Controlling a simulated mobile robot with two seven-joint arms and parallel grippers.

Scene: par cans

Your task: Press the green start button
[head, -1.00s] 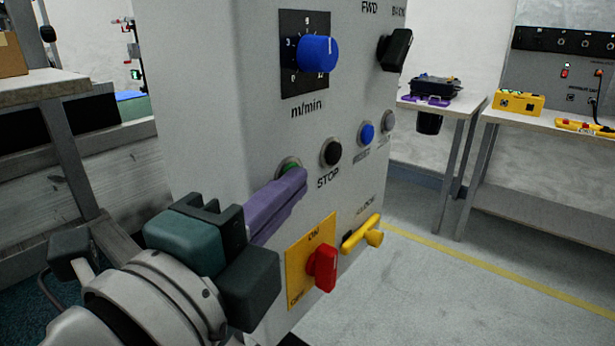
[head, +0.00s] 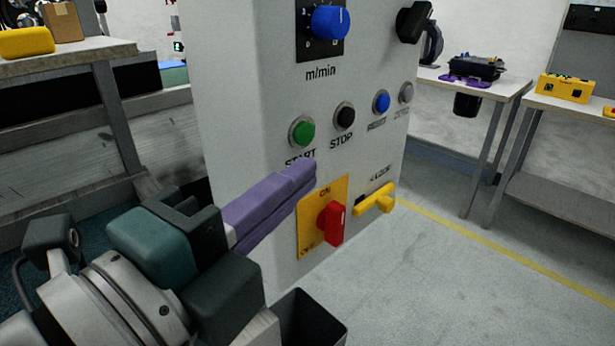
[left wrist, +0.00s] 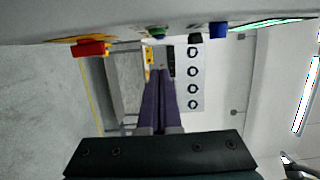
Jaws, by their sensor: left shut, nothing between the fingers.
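The green START button (head: 303,132) is on the front of a light grey control cabinet (head: 235,90), left of the black STOP button (head: 344,116). It is fully in sight in the head view. In the left wrist view the green button (left wrist: 157,32) shows at the top, beyond the fingertips. My left gripper (head: 312,174) is shut with its purple fingers together and empty. In the head view its tips are just below the START label and partly cover it. The tips appear apart from the button. My right gripper is not in view.
A red switch (head: 331,223) on a yellow plate and a yellow handle (head: 375,200) stick out below the buttons. A blue knob (head: 330,22) is above. A dark bin (head: 312,318) stands below. Workbenches are at left and right, with clear floor at right.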

